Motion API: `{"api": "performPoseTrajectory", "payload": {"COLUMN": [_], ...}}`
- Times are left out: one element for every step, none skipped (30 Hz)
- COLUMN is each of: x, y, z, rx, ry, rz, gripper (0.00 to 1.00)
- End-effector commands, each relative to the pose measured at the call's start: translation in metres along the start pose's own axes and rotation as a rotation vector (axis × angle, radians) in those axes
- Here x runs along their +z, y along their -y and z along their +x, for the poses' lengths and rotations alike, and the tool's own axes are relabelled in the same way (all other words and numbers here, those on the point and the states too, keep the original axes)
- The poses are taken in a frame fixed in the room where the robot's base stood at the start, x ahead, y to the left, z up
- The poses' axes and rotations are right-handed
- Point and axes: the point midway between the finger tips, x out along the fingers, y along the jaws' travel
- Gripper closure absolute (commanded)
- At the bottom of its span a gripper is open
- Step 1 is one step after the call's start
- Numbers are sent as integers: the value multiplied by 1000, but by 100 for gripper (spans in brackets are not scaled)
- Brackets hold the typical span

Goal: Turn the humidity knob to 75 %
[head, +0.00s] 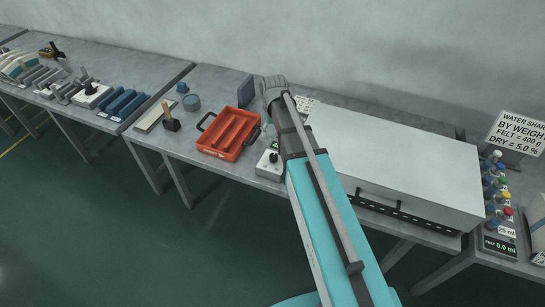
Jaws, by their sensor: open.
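A small pale box with a dark round knob (273,158) stands on the table just left of my arm. My arm partly covers it, and its markings are too small to read, so I cannot tell whether this is the humidity knob or what value it points to. My turquoise and grey arm reaches up from the bottom of the head view, past the right side of this box. My gripper cannot be made out; the arm hides that area.
A large white cabinet (400,160) with a dark handle stands right of my arm. An orange tray (228,133) lies to the left. Bottles with coloured caps (493,185) and a sign (516,132) are at the right.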

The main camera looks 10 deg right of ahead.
Motion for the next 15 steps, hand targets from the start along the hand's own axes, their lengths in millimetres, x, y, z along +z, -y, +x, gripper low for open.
{"api": "performPoseTrajectory", "payload": {"x": [0, 0, 0, 0, 0, 0, 0, 0, 0, 0, 0, 0, 0, 0, 0], "y": [0, 0, 0, 0, -1, -1, -1, -1, -1, -1, -1, -1, -1, -1, -1], "z": [6, 7, 10, 12, 14, 18, 20, 22, 25, 28, 30, 33, 35, 38, 41], "rx": [0, 0, 0, 0, 0, 0, 0, 0, 0, 0, 0, 0, 0, 0, 0], "ry": [0, 0, 0, 0, 0, 0, 0, 0, 0, 0, 0, 0, 0, 0, 0], "rz": [1, 1, 1, 1, 1, 1, 1, 1, 1, 1, 1, 1, 1, 1, 2], "gripper": [18, 18, 18, 18, 18, 18, 18, 18, 18, 18, 18, 18, 18, 18, 18]}}
